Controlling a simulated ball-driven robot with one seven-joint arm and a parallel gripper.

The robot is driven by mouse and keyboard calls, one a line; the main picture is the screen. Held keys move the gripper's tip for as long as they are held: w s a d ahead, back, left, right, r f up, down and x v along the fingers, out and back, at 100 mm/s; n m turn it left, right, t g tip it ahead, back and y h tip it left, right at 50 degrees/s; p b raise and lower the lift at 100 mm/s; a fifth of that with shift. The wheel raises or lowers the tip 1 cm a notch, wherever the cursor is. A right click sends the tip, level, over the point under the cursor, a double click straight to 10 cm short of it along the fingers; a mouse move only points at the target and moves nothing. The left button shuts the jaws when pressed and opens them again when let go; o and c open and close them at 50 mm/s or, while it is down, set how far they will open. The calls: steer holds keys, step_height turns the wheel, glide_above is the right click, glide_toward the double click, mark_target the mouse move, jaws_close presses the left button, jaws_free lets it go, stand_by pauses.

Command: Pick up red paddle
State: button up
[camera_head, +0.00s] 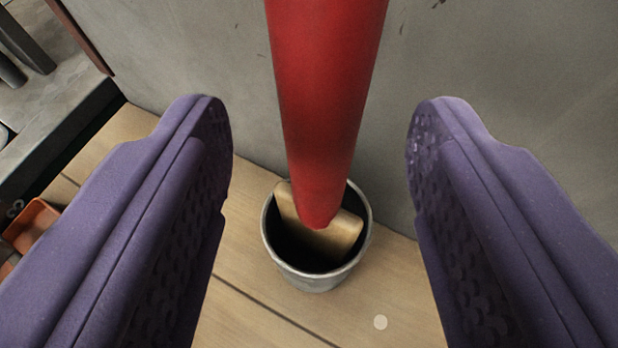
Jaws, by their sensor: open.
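The red paddle (325,105) comes down from the top edge of the view, narrowing to a rounded red end over a grey metal cup (312,283). A flat tan wooden piece (335,238) shows inside the cup, just under the red end; I cannot tell whether it is part of the paddle. My gripper (318,125) is open, with one purple textured finger on each side of the red part. Both fingers are apart from it, with a clear gap on each side. The upper part of the paddle is out of view.
The cup stands on a light wooden plank surface (240,310) against a grey wall (190,50). An orange object (32,225) lies at the left, partly hidden by my left finger. A dark ledge (70,125) runs at the upper left. Bare wood lies in front of the cup.

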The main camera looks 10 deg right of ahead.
mark_target(318, 156)
steer(key=x, duration=0.3)
steer(key=shift+s+f+b, duration=0.1)
steer(key=shift+f+b, duration=0.2)
steer(key=shift+b, duration=0.05)
steer(key=shift+w, duration=0.4)
jaws_close()
steer(key=shift+r, duration=0.1)
